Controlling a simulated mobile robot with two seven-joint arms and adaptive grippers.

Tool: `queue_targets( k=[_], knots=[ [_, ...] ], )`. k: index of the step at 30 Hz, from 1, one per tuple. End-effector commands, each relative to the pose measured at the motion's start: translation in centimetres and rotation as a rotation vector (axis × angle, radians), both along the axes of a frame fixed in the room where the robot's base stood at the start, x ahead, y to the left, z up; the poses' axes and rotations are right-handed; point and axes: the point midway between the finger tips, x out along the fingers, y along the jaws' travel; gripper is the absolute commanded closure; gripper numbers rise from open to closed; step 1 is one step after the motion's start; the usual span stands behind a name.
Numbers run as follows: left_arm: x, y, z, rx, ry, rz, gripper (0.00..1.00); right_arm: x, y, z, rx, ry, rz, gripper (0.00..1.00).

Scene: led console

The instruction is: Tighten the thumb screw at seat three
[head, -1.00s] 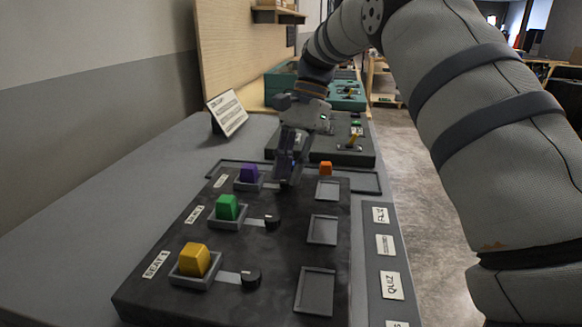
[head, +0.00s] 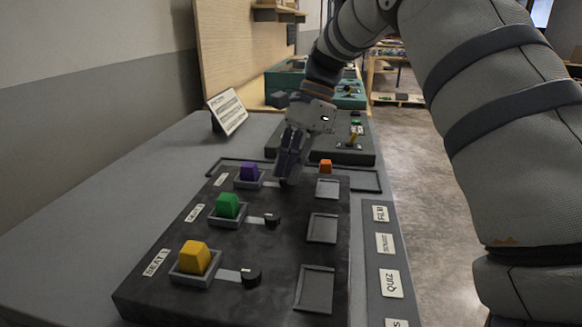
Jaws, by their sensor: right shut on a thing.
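The dark console (head: 190,288) lies on the grey table with three seats in a column. Seat one, nearest, holds a yellow block (head: 194,257) with a black thumb screw (head: 251,276) to its right. Seat two holds a green block (head: 228,206) with a black thumb screw (head: 272,220). My right gripper (head: 287,178) points down at the right end of seat three's strip, shut around the thumb screw there. The fingers hide most of that screw. My left gripper is not in view.
An orange block (head: 326,167) sits close right of my right gripper. Empty square recesses (head: 322,228) line the console's right side. A label strip (head: 372,290), a sign (head: 228,112) and another console with a lever (head: 352,148) stand around it. The table's left is clear.

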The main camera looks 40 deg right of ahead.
Motion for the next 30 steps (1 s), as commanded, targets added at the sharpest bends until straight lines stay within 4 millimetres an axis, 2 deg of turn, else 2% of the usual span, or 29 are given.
queue_targets(
  k=[1,2,4,5,12,15,17,25,30],
  knots=[
    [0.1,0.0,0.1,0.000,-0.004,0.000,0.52,0.2,0.1,0.5,0.001,-0.015,0.001,1.00],
    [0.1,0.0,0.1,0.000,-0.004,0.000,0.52,0.2,0.1,0.5,0.001,-0.015,0.001,0.78],
    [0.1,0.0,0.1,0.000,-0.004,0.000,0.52,0.2,0.1,0.5,0.001,-0.014,0.001,0.62],
    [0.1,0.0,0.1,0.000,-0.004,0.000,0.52,0.2,0.1,0.5,0.001,-0.012,0.000,0.59],
    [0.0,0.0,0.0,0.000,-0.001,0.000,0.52,0.1,0.0,0.2,0.001,-0.006,0.001,0.59],
    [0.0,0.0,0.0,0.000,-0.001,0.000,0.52,0.1,-0.2,0.7,0.001,-0.006,0.001,0.59],
    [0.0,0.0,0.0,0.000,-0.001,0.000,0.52,0.1,-0.6,1.7,0.000,-0.009,0.000,0.59],
    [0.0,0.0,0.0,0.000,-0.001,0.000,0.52,-0.3,-3.5,8.6,-0.001,-0.012,0.000,0.59],
    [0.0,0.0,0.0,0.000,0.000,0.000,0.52,-0.4,-4.3,10.8,0.001,-0.009,0.001,0.59]
  ],
)
